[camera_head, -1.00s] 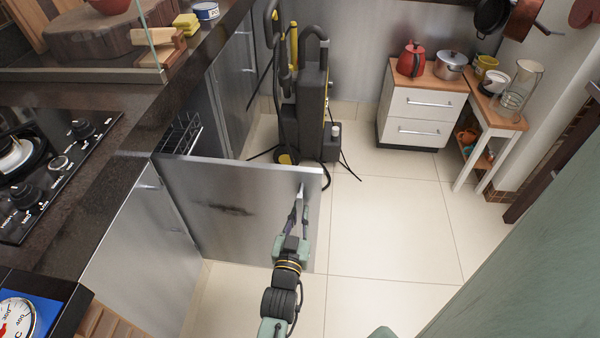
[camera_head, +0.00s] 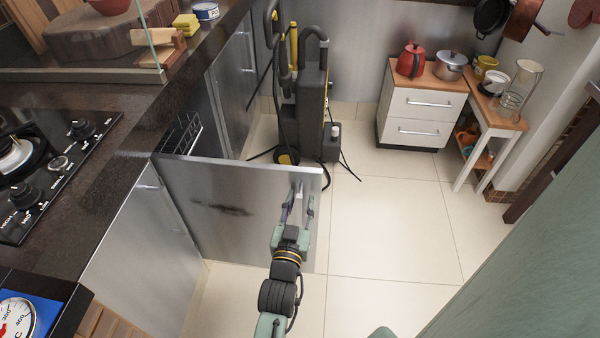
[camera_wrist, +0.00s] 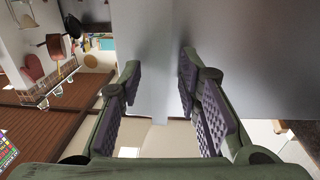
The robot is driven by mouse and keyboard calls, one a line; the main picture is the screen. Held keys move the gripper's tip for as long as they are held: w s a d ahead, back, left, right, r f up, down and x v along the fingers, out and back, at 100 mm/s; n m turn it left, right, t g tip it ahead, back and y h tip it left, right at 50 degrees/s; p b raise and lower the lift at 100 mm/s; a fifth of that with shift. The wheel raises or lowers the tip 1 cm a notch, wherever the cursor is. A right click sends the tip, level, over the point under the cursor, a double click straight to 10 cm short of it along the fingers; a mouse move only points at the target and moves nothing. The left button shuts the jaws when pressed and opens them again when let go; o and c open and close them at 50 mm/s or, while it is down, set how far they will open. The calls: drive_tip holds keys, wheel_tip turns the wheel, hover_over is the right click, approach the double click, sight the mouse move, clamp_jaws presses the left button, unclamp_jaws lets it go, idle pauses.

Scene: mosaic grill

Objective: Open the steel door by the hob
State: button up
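The steel door (camera_head: 225,208) by the hob (camera_head: 48,165) stands swung out, roughly square to the counter front. Its face has a dark smudge, and a small upright handle (camera_head: 299,187) is near its free right end. My gripper (camera_head: 299,203) is in front of that end, at the handle, with a finger on each side. In the wrist view the two padded fingers (camera_wrist: 160,90) are spread apart, with grey door panel (camera_wrist: 250,50) behind and between them. I cannot tell whether either finger touches the handle or door.
A wire rack (camera_head: 180,135) shows in the opening behind the door. A black upright machine (camera_head: 305,110) with hoses and legs stands on the floor beyond. A white drawer unit (camera_head: 425,105) and small side table (camera_head: 497,112) are at the back right. The tiled floor (camera_head: 385,225) right of the door is clear.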

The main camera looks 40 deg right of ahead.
sight(303, 179)
drive_tip(key=shift+r, duration=2.75)
